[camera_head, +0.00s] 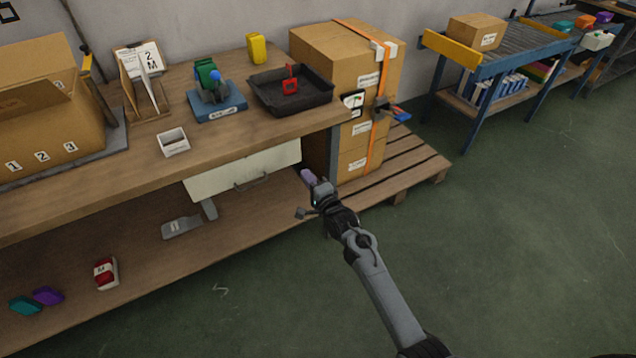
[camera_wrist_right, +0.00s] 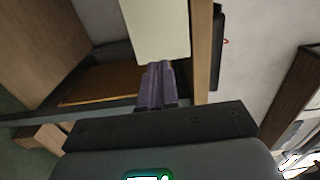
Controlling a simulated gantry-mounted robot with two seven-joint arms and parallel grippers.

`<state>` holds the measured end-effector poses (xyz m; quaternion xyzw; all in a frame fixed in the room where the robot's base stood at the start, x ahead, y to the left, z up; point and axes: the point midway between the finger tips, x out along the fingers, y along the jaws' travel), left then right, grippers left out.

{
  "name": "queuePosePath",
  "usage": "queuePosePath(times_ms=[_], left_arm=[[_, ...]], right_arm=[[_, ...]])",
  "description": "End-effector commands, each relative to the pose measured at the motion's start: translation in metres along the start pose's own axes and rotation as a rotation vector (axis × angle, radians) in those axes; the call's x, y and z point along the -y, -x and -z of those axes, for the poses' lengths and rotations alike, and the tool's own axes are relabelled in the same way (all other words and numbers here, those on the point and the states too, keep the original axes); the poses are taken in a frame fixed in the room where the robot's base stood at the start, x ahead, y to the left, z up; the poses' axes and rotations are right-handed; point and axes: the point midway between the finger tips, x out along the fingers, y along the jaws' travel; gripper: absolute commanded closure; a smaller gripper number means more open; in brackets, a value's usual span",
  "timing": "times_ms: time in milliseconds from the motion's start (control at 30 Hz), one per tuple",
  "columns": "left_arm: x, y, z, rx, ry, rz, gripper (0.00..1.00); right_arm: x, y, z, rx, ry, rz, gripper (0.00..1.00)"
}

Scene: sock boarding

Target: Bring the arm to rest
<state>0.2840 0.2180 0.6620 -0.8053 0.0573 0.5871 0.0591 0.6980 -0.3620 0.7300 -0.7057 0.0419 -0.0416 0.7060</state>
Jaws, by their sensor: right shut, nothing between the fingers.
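My right arm (camera_head: 375,275) reaches in from the lower right in the head view. My right gripper (camera_head: 308,176) is at the right end of the workbench, near the drawer front and just below the tabletop level in the picture. Its purple fingers (camera_wrist_right: 157,86) are together in the right wrist view, shut with nothing between them. They point toward a pale panel; whether they touch it I cannot tell. My left gripper is not in view.
The workbench (camera_head: 235,142) holds a black tray (camera_head: 265,101), a green-and-blue device (camera_head: 213,85) and a white box (camera_head: 173,143). Stacked cartons (camera_head: 345,60) stand on a pallet (camera_head: 425,168) close to my right gripper. The green floor (camera_head: 520,230) at right is clear.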

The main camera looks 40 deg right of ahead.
Motion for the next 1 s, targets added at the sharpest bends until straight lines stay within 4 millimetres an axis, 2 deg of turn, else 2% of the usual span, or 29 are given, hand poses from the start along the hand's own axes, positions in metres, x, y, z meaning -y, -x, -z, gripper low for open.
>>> queuePosePath(times_ms=[33, 200, 467, 567, 633, 700, 767, 867, 1000], left_arm=[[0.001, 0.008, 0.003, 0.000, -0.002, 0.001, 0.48], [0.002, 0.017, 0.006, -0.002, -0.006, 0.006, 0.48], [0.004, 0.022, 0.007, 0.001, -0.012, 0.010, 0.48], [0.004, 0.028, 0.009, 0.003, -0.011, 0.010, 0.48], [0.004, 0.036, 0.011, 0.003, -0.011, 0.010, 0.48], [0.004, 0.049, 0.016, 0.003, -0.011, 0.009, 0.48], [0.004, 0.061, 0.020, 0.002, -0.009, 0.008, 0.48], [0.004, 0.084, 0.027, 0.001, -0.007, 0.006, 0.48], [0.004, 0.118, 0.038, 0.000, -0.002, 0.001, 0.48]], right_arm=[[0.003, 0.010, 0.000, 0.000, 0.000, -0.001, 1.00], [0.002, 0.034, 0.000, -0.001, 0.000, 0.000, 1.00], [0.000, 0.051, 0.000, 0.000, 0.000, -0.002, 1.00], [-0.009, 0.061, 0.002, 0.000, 0.005, -0.029, 1.00], [-0.022, 0.075, 0.004, 0.002, 0.015, -0.066, 1.00], [-0.034, 0.095, 0.002, 0.017, 0.034, -0.110, 1.00], [-0.035, 0.115, -0.002, 0.038, 0.058, -0.133, 1.00], [-0.024, 0.154, -0.016, 0.083, 0.112, -0.186, 1.00], [0.001, 0.220, -0.049, 0.193, 0.328, -0.358, 1.00]])
